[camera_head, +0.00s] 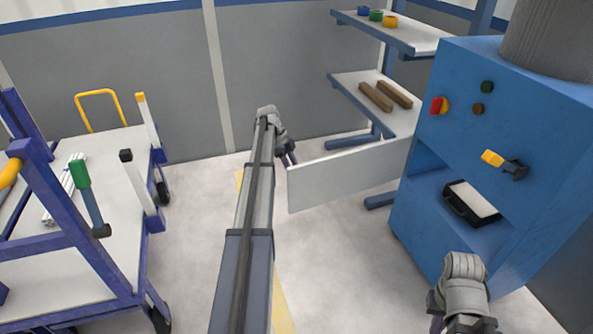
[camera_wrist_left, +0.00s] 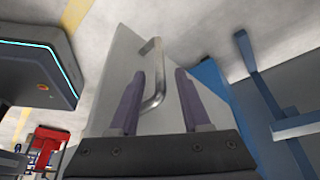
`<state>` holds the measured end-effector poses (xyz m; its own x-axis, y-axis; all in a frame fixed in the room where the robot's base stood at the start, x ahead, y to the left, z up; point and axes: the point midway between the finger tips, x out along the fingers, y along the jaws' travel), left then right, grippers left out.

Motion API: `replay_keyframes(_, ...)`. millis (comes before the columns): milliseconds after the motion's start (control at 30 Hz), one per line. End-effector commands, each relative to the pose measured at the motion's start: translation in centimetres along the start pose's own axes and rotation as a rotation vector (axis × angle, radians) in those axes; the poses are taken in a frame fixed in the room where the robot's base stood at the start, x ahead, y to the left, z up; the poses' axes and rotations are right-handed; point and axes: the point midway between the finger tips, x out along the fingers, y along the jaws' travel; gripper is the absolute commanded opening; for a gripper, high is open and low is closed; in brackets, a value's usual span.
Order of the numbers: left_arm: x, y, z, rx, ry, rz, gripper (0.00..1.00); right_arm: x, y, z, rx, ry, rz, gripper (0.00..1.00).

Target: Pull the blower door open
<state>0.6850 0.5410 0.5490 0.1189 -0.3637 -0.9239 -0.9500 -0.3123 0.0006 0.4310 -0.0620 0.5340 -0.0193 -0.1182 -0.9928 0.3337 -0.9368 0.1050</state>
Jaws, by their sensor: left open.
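The blower door (camera_head: 345,175) is a white panel standing out from the left side of the blue blower cabinet (camera_head: 510,130), swung open. Its metal handle (camera_wrist_left: 158,72) shows in the left wrist view on the door's pale face (camera_wrist_left: 122,70). My left gripper (camera_head: 290,160) is at the door's free left edge; in its wrist view the purple fingers (camera_wrist_left: 160,98) are spread apart. The handle's lower end shows between the fingers, and no finger visibly clamps it. My right gripper (camera_head: 462,310) is low in front of the cabinet, its fingers mostly hidden.
The cabinet's lower opening holds a black tray (camera_head: 462,212). A shelf unit (camera_head: 380,95) with brown bars and tape rolls stands behind the door. A purple-framed cart (camera_head: 75,200) stands at left. The floor between cart and door is clear around my left arm.

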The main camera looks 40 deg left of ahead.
Motion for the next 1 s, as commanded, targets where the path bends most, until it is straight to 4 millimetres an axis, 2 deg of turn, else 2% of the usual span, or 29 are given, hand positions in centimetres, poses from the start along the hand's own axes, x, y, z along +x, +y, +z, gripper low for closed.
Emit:
replay_keyframes(33, -1.4, 0.0, -0.2, -0.001, 0.0, 0.0, 0.47, -1.4, 0.2, 0.1, 0.001, -0.001, 0.001, 0.0)
replay_keyframes(200, -2.8, 0.0, -0.1, 0.0, 0.0, 0.0, 0.47, -2.7, 0.3, 0.2, 0.004, -0.001, 0.001, 0.0)
replay_keyframes(1000, -2.9, 0.0, 0.0, 0.0, -0.001, 0.0, 0.47, -2.6, 0.3, 0.2, 0.004, -0.001, 0.001, 0.0)
